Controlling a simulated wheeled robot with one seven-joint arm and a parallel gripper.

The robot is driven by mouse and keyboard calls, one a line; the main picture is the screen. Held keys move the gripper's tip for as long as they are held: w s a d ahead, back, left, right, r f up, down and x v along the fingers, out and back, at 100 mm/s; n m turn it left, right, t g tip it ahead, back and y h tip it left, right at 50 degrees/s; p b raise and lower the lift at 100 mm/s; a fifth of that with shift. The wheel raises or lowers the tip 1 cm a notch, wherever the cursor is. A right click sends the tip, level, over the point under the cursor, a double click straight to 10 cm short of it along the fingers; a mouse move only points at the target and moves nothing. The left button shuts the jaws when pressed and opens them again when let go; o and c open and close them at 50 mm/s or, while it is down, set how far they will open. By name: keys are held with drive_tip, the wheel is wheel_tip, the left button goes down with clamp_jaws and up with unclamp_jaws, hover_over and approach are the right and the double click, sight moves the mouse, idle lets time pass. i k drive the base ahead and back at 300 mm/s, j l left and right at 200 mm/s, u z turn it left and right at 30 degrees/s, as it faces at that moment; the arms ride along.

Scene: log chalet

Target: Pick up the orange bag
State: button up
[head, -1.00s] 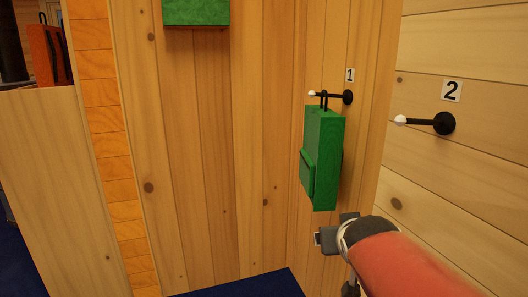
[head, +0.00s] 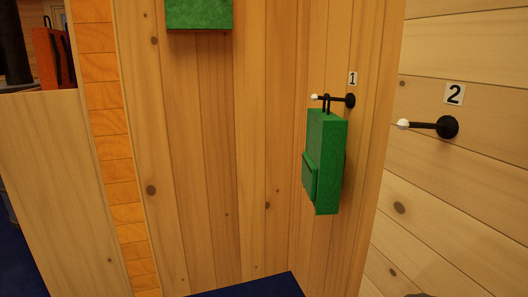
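The orange bag (head: 44,60) is at the upper left of the head view, beyond a low wooden partition. Its face shows black straps and a black loop at the top. The partition's top edge hides its lower part. My gripper is not in view, so its state cannot be seen.
A green bag (head: 325,162) hangs on the peg marked 1 (head: 336,100). The peg marked 2 (head: 433,127) is bare. Another green item (head: 199,14) is cut off at the top. The wooden partition (head: 50,175) stands at left. Dark blue floor (head: 255,286) shows below.

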sight(53, 57)
drive_tip(key=u, duration=1.4)
drive_tip(key=i+u, duration=0.25)
drive_tip(key=i, duration=0.5)
drive_tip(key=i+j+u, duration=0.15)
drive_tip(key=i+u, duration=0.35)
drive_tip(key=i+l+u, duration=0.1)
drive_tip(key=i+u, duration=0.4)
drive_tip(key=i, duration=0.2)
drive_tip(key=i+l+u, duration=0.3)
drive_tip(key=i+u, duration=0.15)
drive_tip(key=i, duration=0.15)
drive_tip(key=i+z, duration=0.15)
drive_tip(key=i, duration=0.35)
drive_tip(key=i+j+z, duration=0.1)
drive_tip(key=i, duration=0.35)
drive_tip(key=i+j+z, duration=0.15)
drive_tip(key=i, duration=0.35)
drive_tip(key=i+j+z, duration=0.1)
drive_tip(key=i, duration=0.4)
drive_tip(key=i+z, duration=0.25)
drive_tip(key=z, duration=0.25)
drive_tip(key=i+j+z, duration=0.1)
drive_tip(key=i+z, duration=0.15)
drive_tip(key=z, duration=0.25)
drive_tip(key=i+j+z, duration=0.15)
drive_tip(key=z, duration=0.3)
drive_tip(key=i+j+z, duration=0.25)
drive_tip(key=z, duration=0.25)
